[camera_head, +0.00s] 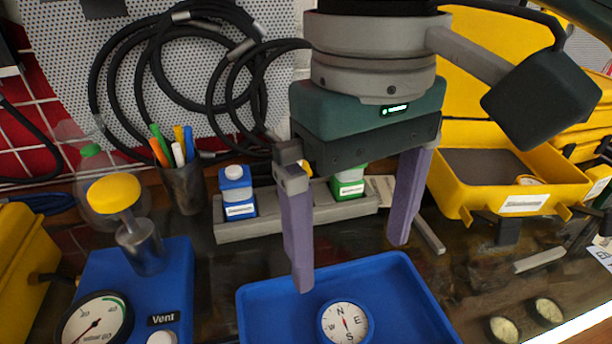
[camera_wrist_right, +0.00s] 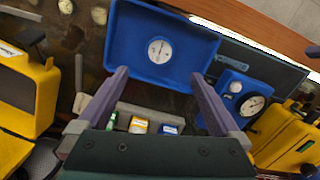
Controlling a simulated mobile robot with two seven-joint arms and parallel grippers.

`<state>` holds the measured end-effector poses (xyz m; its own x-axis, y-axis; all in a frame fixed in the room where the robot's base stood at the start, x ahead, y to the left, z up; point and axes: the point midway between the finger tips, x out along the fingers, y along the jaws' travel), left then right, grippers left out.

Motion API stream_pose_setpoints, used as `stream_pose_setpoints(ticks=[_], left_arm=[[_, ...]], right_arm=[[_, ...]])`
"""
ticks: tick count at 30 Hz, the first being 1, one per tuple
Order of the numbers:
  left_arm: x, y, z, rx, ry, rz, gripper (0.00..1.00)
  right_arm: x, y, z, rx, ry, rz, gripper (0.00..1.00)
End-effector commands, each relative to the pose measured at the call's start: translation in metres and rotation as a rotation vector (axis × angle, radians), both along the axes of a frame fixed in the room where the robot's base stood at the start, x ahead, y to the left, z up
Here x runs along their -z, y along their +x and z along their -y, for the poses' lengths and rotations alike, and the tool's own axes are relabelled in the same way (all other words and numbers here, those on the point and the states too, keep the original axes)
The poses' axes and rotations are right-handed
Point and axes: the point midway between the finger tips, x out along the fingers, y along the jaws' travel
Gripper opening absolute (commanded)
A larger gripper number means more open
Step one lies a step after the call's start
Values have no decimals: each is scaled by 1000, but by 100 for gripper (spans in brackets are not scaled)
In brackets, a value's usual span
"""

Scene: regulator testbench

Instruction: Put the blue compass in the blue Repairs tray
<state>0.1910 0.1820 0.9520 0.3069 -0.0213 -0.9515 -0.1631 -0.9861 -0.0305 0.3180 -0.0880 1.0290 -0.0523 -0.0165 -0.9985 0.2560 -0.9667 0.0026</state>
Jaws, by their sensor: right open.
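The blue compass (camera_head: 345,322), with a round white dial, lies face up inside the blue tray (camera_head: 262,296) at the bottom centre of the head view. In the right wrist view the compass (camera_wrist_right: 160,50) sits near the middle of the tray (camera_wrist_right: 122,40), clear of its walls. No Repairs lettering is readable on the tray. My right gripper (camera_head: 350,262) is open and empty above the back part of the tray, its fingers spread apart. The compass is not between the fingers.
A blue Vent unit with a gauge (camera_head: 92,322) stands left of the tray. Behind are a grey rack (camera_head: 290,213) with small bottles and a pen cup (camera_head: 184,188).

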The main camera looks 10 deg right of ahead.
Motion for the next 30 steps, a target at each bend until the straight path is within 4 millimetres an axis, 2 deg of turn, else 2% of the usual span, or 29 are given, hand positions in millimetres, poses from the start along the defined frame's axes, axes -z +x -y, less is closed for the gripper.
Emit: stream_pose_setpoints(ticks=[3,7,11,15,19,23,30], left_arm=[[-1,0,-1,3,4,0,0],[-1,0,-2,5,7,0,0],[-1,0,-2,6,8,-1,0],[-1,0,-2,6,8,-1,0],[-1,0,-2,6,9,-2,0],[-1,0,-2,5,8,-1,0],[-1,0,-1,2,3,-2,0]], right_arm=[[-7,0,0,0,1,0,100],[-5,-2,-3,-9,13,0,100],[10,-16,-22,-67,99,13,100],[30,-39,-48,-126,265,77,100],[42,-54,-52,-104,371,179,100],[57,-69,-23,-28,361,279,100],[75,-111,63,76,146,360,100]])
